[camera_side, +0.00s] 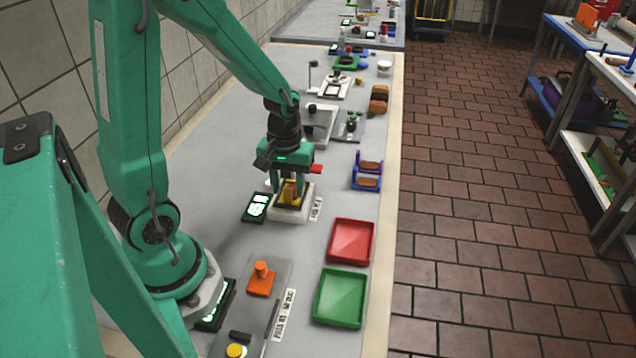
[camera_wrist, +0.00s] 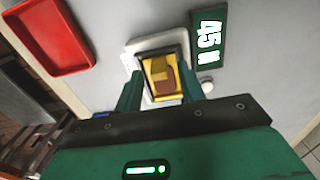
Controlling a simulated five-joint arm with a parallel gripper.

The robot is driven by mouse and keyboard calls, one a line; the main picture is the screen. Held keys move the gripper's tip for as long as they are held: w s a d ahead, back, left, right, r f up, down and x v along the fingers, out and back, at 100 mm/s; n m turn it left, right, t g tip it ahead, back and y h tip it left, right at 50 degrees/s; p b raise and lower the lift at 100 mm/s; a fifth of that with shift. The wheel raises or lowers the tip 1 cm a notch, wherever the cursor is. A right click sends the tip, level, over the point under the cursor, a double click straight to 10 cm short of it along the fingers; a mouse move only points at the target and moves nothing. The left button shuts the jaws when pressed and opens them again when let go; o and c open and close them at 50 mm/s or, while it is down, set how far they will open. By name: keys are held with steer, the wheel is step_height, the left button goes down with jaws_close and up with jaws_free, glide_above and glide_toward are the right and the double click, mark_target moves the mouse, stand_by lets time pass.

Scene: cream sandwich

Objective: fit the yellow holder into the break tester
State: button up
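The yellow holder (camera_wrist: 153,92) is a small open frame with a brown piece inside. In the wrist view it lies over the white base of the break tester (camera_wrist: 134,48). My gripper (camera_wrist: 162,82) has one green finger along each side of the holder, and the fingers look closed against it. In the side view my gripper (camera_side: 290,187) points down over the white tester base (camera_side: 291,214), with yellow showing between the fingers. The fingers partly hide the holder, and I cannot tell whether it is fully seated. The tester's display (camera_wrist: 208,40) is lit.
A red tray (camera_side: 351,242) and a green tray (camera_side: 340,297) lie in front along the bench edge. A purple and blue rack (camera_side: 367,172) stands to the right. An orange knobbed piece (camera_side: 261,279) sits on a grey plate nearby. Other stations stand farther back.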

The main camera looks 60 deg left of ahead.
step_height(320, 180, up, 11)
stand_by(0.6)
stand_by(0.5)
steer(key=s+d+r+m+t, duration=0.5)
steer(key=s+d+r+m, duration=0.1)
steer(key=m, duration=0.3)
steer(key=shift+s+d+r+t, duration=0.2)
steer(key=shift+d+r+t, duration=0.1)
steer(key=shift+d+r, duration=0.55)
stand_by(0.7)
